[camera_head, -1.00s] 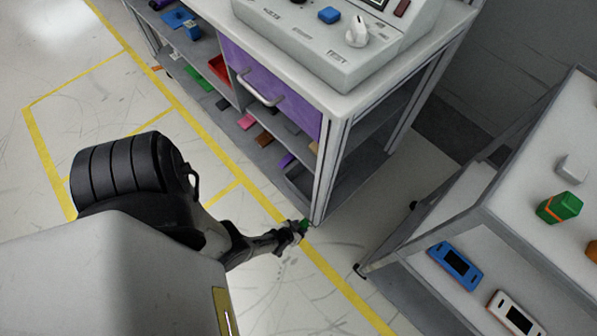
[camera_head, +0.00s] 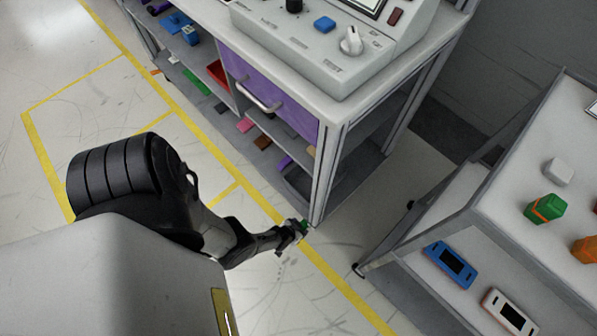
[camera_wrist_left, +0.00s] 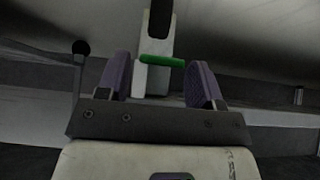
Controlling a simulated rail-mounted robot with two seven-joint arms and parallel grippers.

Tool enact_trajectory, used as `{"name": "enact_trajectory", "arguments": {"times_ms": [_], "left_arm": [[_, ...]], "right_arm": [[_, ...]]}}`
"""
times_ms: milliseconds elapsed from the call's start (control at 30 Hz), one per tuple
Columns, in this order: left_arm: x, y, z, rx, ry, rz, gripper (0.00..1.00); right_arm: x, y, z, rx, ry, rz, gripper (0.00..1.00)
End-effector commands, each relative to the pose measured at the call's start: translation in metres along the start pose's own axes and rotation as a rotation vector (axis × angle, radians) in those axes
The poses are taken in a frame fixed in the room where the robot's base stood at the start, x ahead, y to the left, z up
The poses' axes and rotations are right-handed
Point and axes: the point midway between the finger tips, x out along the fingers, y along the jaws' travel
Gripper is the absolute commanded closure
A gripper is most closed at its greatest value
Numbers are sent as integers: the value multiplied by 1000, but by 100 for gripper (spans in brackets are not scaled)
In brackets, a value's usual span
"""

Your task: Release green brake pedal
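The green brake pedal (camera_head: 304,224) shows as a small green patch at the tip of my left gripper (camera_head: 296,229), low beside the cabinet's front corner post. In the left wrist view the pedal (camera_wrist_left: 162,61) is a short green bar in front of a pale block. My left gripper (camera_wrist_left: 160,60) has its two purple fingers spread there, one to each side of the bar. A gap shows between the bar and each finger. My right gripper is not in view.
The grey cabinet (camera_head: 328,171) has a purple drawer (camera_head: 270,95) and a control panel (camera_head: 295,55) on top. A shelf unit (camera_head: 470,222) at right carries a green block (camera_head: 545,208) and a blue device (camera_head: 450,264). Open floor with yellow lines lies around the arm.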

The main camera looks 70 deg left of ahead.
Motion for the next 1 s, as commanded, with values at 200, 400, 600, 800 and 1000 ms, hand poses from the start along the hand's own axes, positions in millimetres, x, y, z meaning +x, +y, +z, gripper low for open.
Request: {"name": "enact_trajectory", "arguments": {"times_ms": [200,400,600,800,1000], "left_arm": [[0,0,0,0,0,0,32],[-6,0,-1,0,0,0,32],[-33,0,-3,0,-2,1,32],[-69,0,-4,0,-1,1,32],[-102,0,-3,1,-1,0,32]], "right_arm": [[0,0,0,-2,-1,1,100],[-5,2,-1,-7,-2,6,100],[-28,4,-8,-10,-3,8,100],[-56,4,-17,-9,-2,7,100],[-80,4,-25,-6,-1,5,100]]}}
